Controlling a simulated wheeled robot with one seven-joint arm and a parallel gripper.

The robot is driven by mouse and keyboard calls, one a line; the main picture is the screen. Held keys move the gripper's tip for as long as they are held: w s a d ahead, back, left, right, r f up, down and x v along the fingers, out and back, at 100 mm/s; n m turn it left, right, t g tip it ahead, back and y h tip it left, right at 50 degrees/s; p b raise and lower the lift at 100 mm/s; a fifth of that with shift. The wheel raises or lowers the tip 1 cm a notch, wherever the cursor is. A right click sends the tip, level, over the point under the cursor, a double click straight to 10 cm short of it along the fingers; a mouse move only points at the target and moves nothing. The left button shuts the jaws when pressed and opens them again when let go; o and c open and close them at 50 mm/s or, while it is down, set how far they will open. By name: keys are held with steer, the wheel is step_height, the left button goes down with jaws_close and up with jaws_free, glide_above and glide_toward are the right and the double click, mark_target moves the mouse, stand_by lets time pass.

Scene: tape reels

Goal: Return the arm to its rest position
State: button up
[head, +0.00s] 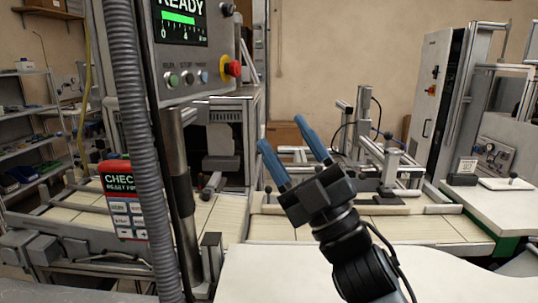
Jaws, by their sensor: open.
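My arm rises from the lower right of the head view, with its dark wrist in front of the pale work surface. My gripper (289,148) points up and to the left, with two blue fingers spread apart. It is open and nothing shows between the fingers. It is in the air in front of the machine, and I cannot tell its exact distance from it.
A control box (190,85) with a "READY" screen and red button hangs on a post (178,190) at left. A red and white panel (124,205) stands lower left. A conveyor (400,228) and metal frame lie behind my gripper. A pale tabletop (270,275) in front is clear.

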steer(key=s+d+f+m+t+h, duration=0.2)
steer(key=s+d+f+m+h, duration=0.2)
steer(key=s+f+m+h, duration=0.6)
steer(key=s+d+f+m+t+h, duration=0.2)
steer(key=s+d+f+m+h, duration=0.3)
steer(key=s+f+m+h, duration=0.45)
steer(key=s+d+f+g, duration=0.2)
steer(key=s+d, duration=0.1)
steer(key=s, duration=0.4)
steer(key=s+d+f+m+g, duration=0.1)
steer(key=s+d+f+g, duration=0.2)
steer(key=s, duration=0.5)
steer(key=s+d+f+m+g, duration=0.1)
steer(key=s+d+f+g, duration=0.1)
steer(key=s, duration=0.6)
steer(key=shift+s+d+f+g+h, duration=0.3)
steer(key=shift+d+g, duration=0.2)
steer(key=shift+d, duration=0.3)
